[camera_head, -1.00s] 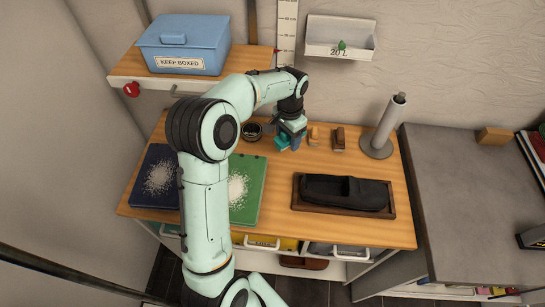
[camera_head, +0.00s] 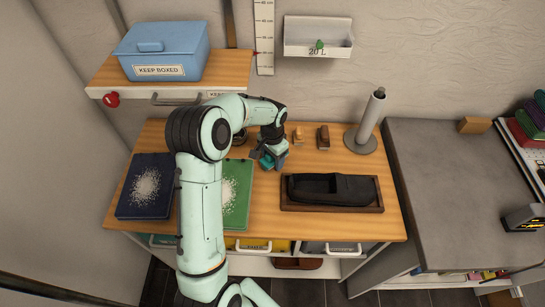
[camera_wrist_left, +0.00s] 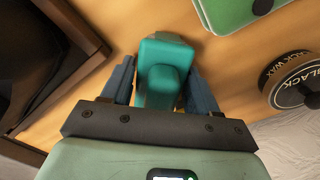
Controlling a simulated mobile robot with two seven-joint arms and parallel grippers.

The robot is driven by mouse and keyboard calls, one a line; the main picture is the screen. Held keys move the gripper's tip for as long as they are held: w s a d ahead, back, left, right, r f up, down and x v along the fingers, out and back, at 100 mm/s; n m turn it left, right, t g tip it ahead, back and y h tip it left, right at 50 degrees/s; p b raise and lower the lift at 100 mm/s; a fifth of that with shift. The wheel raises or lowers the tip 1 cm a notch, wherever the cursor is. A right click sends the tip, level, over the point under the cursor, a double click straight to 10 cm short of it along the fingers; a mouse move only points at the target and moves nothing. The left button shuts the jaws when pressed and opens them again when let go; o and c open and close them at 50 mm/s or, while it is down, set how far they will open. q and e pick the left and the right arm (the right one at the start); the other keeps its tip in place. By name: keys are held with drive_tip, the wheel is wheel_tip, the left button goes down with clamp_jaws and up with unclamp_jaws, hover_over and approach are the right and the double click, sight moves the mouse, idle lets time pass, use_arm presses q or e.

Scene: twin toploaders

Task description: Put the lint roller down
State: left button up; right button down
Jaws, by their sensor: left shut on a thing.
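My left gripper (camera_head: 272,158) is shut on a teal thing with a rounded grip, taken to be the lint roller (camera_head: 267,162). In the left wrist view the lint roller (camera_wrist_left: 163,72) sits between the two blue-grey fingers (camera_wrist_left: 160,88). It is over bare wood, between the green board (camera_head: 238,190) and the dark tray (camera_head: 376,208). I cannot tell whether its underside touches the table. My right gripper is not in view.
A black tin (camera_wrist_left: 295,80) stands near the green board. Two small brushes (camera_head: 298,137) (camera_head: 323,137) and a grey cylinder on a stand (camera_head: 372,115) are at the back. A dark blue board (camera_head: 135,200) lies left. Bare wood (camera_head: 255,205) shows right of the green board.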

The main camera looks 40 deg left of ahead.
use_arm(q)
drive_tip(key=shift+f, duration=0.2)
drive_tip(key=o, duration=1.2)
drive_tip(key=shift+r, duration=0.2)
